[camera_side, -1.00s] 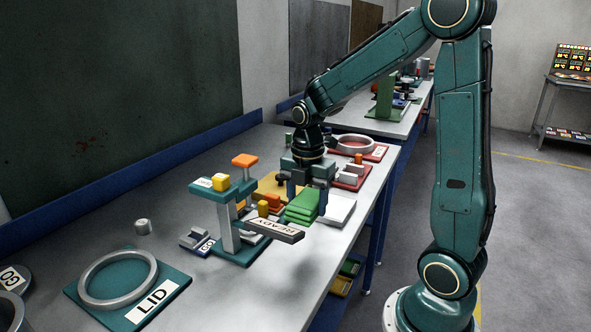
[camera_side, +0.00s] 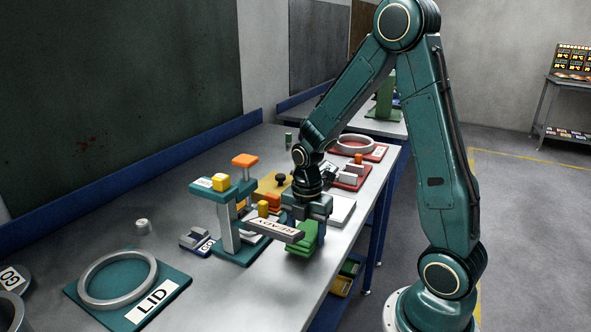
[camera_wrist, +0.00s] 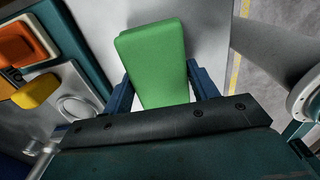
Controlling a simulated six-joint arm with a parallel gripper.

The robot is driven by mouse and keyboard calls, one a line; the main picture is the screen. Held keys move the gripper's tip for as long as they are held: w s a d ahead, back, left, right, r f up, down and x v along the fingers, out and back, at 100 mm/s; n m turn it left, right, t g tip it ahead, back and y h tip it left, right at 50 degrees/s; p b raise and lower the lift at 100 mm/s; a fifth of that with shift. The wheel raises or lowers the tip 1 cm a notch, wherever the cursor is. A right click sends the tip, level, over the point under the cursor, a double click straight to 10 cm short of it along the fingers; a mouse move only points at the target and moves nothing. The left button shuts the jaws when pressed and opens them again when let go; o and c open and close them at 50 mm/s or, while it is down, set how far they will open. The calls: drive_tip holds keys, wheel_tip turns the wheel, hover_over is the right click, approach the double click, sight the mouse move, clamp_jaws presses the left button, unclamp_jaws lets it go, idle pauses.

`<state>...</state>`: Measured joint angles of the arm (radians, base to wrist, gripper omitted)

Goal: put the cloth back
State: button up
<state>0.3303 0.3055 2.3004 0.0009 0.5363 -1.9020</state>
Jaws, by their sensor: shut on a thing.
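The green folded cloth (camera_side: 304,241) is between the fingers of my gripper (camera_side: 307,226) in the side view, close to the table's front edge. My gripper is shut on it. The wrist view shows the cloth (camera_wrist: 155,55) as a flat green block between the two blue fingers. I cannot tell whether its underside touches the table. A white pad (camera_side: 341,209) lies just behind and right of my gripper.
A teal LID plate (camera_side: 180,292) with a grey ring (camera_side: 84,287) lies at the near left. A yellow board (camera_side: 268,185) and red trays (camera_side: 352,184) are behind.

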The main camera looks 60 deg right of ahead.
drive_tip(key=shift+f, duration=0.5)
drive_tip(key=shift+f, duration=0.15)
drive_tip(key=o, duration=0.9)
drive_tip(key=shift+o, duration=0.2)
drive_tip(key=shift+r, duration=0.2)
wheel_tip(320, 180, up, 12)
idle(0.4)
